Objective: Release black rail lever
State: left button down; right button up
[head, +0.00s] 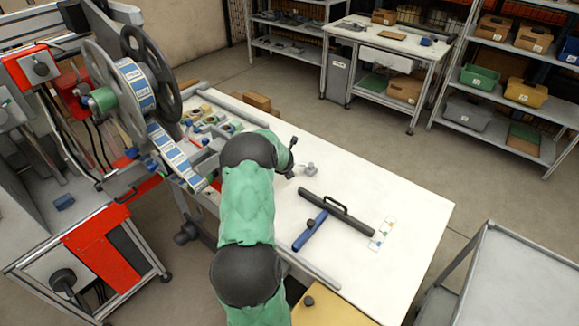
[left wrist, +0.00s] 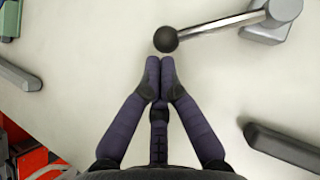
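A lever with a black ball knob (left wrist: 166,40) on a shiny metal rod lies near the top of the left wrist view. The rod runs right to a grey block (left wrist: 270,25); a small grey fitting (head: 310,169) on the white table in the head view seems to be this block. My left gripper (left wrist: 160,66) has its two dark fingertips together, empty, just below the knob in the picture. I cannot tell whether they touch it. In the head view my green-sleeved arm covers much of this area. My right gripper is not in view.
A black bar with a handle (head: 338,212) and a blue bar (head: 310,231) lie on the white table (head: 405,205), beside a dotted white strip (head: 382,234). A reel machine (head: 135,85) stands at left. The table's right part is clear.

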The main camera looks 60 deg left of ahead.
pick_arm(q)
jog(key=shift+r, duration=0.15)
dwell(0.3)
jog(key=shift+d+r, duration=0.2)
jog(key=shift+r, duration=0.05)
jog(key=v, duration=1.1)
jog(key=shift+s, duration=0.2)
jog(key=shift+d+r, duration=0.1)
